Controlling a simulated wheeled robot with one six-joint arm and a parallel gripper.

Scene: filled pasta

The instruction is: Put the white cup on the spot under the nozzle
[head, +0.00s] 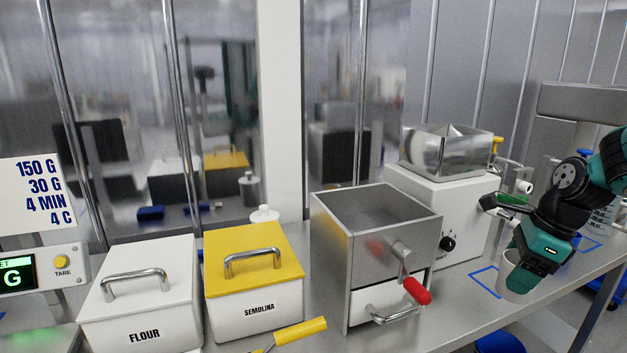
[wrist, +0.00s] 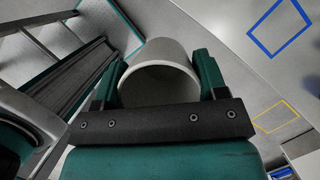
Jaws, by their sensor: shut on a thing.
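My gripper (head: 519,264) is shut on the white cup (head: 516,284) at the right of the head view. In the wrist view the cup (wrist: 163,62) sits between the two fingers, one on each side of it. A blue square outline (head: 474,283) is marked on the counter just left of the cup, in front of the white machine (head: 452,210). A white-ended spout (head: 524,187) sticks out at the machine's right side; I cannot tell whether it is the nozzle. Whether the cup touches the counter is unclear.
Another blue outline (head: 597,245) lies farther right, partly behind my arm. A grey box with a red-handled crank (head: 417,291) stands left of the machine. The semolina bin (head: 262,290) and flour bin (head: 140,310) stand farther left. The wrist view shows a yellow outline (wrist: 258,127).

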